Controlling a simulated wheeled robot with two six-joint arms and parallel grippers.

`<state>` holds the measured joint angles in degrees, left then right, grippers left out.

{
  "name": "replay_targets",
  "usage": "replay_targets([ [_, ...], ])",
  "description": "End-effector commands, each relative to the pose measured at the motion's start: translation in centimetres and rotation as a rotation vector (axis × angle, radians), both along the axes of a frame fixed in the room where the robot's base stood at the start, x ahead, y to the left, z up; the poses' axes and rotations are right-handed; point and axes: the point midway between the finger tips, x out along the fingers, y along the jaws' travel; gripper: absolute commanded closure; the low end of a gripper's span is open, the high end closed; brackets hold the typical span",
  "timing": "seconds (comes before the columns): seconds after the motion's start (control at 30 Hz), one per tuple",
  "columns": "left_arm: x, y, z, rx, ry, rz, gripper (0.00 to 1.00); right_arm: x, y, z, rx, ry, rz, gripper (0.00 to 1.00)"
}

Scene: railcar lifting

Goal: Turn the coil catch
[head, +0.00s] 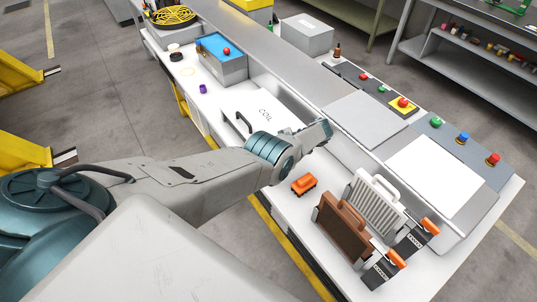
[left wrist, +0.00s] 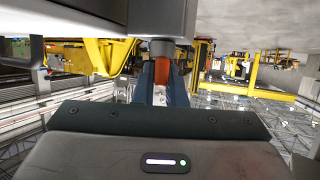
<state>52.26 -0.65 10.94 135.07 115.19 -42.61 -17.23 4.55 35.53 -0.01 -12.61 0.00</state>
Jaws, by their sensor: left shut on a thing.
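The white coil cover (head: 245,103), marked COIL and with a dark handle, lies on the bench in the head view. My left gripper (head: 323,132) is to the right of it, against the bench's long grey ledge. In the left wrist view my left gripper (left wrist: 162,85) is shut on a red-orange piece (left wrist: 160,72), which I take for the coil catch. A grey round post (left wrist: 162,47) sits just beyond the fingertips, under a grey body. In the head view the gripper hides the catch, so its turn angle cannot be told. My right gripper is not in view.
An orange block (head: 304,185) lies below my left wrist. A brown finned unit (head: 343,228) and a grey finned unit (head: 376,205) stand near the front right. A blue-topped box (head: 222,60) stands at the far left. Button panels line the ledge.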

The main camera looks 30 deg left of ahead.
Motion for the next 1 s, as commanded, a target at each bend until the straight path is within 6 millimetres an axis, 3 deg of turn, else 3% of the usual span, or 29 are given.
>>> replay_targets([
  [0.67, -0.28, -0.02, -0.14, 0.000, 0.005, 0.045, 1.00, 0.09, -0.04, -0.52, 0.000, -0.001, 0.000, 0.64],
  [0.7, -0.28, -0.02, -0.14, 0.000, 0.005, 0.045, 0.85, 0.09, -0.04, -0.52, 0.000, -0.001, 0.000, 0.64],
  [0.8, -0.25, -0.02, -0.10, -0.001, 0.005, 0.045, 0.67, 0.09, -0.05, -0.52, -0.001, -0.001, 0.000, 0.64],
  [1.0, -0.18, -0.01, -0.02, 0.001, 0.003, 0.045, 0.67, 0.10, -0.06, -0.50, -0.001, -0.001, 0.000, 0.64],
])
